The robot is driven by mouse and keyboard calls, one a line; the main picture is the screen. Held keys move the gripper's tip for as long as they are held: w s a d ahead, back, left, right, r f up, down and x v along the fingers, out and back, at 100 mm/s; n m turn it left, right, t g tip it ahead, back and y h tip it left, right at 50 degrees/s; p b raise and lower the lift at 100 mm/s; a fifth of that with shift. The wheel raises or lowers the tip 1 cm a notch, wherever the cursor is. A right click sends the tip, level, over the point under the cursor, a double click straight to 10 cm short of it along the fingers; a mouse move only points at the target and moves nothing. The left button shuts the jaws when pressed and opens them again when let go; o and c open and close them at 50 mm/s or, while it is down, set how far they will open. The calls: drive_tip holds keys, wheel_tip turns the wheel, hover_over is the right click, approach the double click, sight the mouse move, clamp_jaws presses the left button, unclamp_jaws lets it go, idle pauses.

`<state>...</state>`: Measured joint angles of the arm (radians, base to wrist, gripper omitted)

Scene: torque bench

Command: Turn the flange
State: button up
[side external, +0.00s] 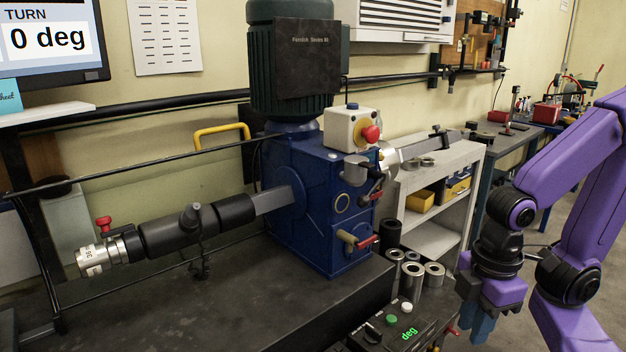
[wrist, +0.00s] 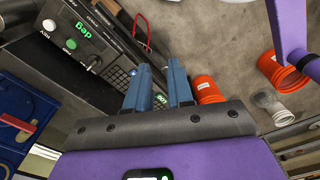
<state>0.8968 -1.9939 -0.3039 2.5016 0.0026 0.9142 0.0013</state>
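The side external view shows a blue gearbox (side external: 318,200) under a dark green motor (side external: 292,70). A black shaft tool (side external: 190,228) runs left from it to a silver ring-shaped end piece (side external: 91,261) with a red knob. A silver round part (side external: 388,157) sits at the gearbox's right side. I cannot tell which of these is the flange. The screen (side external: 45,38) reads TURN 0 deg. My gripper (side external: 480,328) is at the right, apart from the gearbox, fingers pointing down. In the wrist view its blue fingers (wrist: 163,80) stand apart with nothing between them.
A control box (side external: 385,330) with a green "deg" display stands at the bench's front edge; its panel shows in the wrist view (wrist: 85,40). Metal rings (side external: 410,275) stand beside the gearbox. The bench top (side external: 200,310) is clear at front.

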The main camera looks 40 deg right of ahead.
drive_tip(key=o, duration=0.5)
drive_tip(key=shift+w+m, duration=0.25)
drive_tip(key=shift+m, duration=0.05)
drive_tip(key=w+m, duration=0.3)
drive_tip(key=w+d+r+m+g+y, duration=0.1)
drive_tip(key=w+m, duration=0.3)
drive_tip(key=w+d+r+m, duration=0.1)
drive_tip(key=w+m, duration=0.2)
drive_tip(key=m, duration=0.1)
drive_tip(key=shift+w+d+g, duration=0.1)
drive_tip(key=shift+w+g, duration=0.15)
drive_tip(key=shift+g, duration=0.05)
drive_tip(key=w+d+r+m+t+y, duration=0.3)
drive_tip(key=w+d+m+y, duration=0.2)
drive_tip(key=w+d+m, duration=0.95)
drive_tip(key=w+d+r+m+t+y, duration=0.1)
drive_tip(key=w+d+r+m+t, duration=0.4)
drive_tip(key=d+r+m+t, duration=0.25)
drive_tip(key=w+d+r+m+t+y, duration=0.1)
drive_tip(key=w+d+r+m+t, duration=0.3)
drive_tip(key=d+r+m+t, duration=0.4)
drive_tip(key=shift+n+g, duration=0.55)
drive_tip(key=shift+n, duration=0.25)
drive_tip(key=x, duration=1.1)
drive_tip(key=d+f+x, duration=0.1)
drive_tip(key=x, duration=0.5)
drive_tip(key=shift+w+d, duration=0.15)
drive_tip(key=shift+w, duration=0.1)
